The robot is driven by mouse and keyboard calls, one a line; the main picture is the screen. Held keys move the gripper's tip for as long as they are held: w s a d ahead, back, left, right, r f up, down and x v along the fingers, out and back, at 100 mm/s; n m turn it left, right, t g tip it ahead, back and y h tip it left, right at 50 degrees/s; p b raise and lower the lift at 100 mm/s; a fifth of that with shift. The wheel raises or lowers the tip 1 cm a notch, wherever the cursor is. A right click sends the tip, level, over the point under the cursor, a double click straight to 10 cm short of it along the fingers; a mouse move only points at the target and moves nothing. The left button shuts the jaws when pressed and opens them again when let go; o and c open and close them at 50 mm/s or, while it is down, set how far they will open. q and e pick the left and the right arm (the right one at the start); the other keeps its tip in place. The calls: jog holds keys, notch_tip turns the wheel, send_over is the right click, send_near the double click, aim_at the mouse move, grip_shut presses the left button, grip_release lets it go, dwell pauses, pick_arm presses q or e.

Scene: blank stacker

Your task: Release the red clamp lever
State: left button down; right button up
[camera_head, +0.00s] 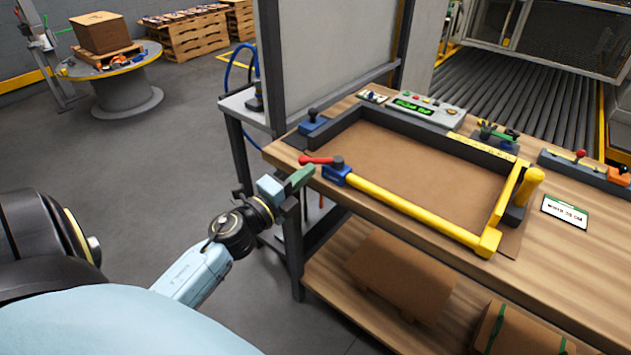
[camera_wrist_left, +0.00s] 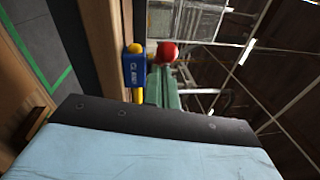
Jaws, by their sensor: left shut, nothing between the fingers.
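The red clamp lever (camera_head: 318,160) is at the near left corner of the bench fixture in the head view, lying roughly level and pointing left from its dark pivot. Its red round end (camera_wrist_left: 167,51) shows in the left wrist view, close to the green fingers. The blue clamp block (camera_head: 337,174) sits below the pivot, at the end of the yellow bar (camera_head: 410,208). My left gripper (camera_head: 303,176) is just below and in front of the lever, its green fingers shut and empty. Whether they touch the lever cannot be told. My right gripper is not in view.
The wooden bench (camera_head: 570,255) carries a dark frame (camera_head: 440,139) around a brown panel. A control box (camera_head: 425,108) stands behind it. A grey upright panel (camera_head: 325,55) rises at the back left. Open floor (camera_head: 170,150) lies left of the bench.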

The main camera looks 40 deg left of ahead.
pick_arm(q)
jog(key=s+d+f, duration=0.2)
jog(key=s, duration=1)
jog(key=shift+s+d+b, duration=0.15)
jog(key=shift+s+b, duration=0.2)
jog(key=shift+b, duration=0.1)
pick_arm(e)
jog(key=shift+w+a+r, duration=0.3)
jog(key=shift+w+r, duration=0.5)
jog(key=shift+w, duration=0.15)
pick_arm(q)
jog(key=shift+f, duration=0.1)
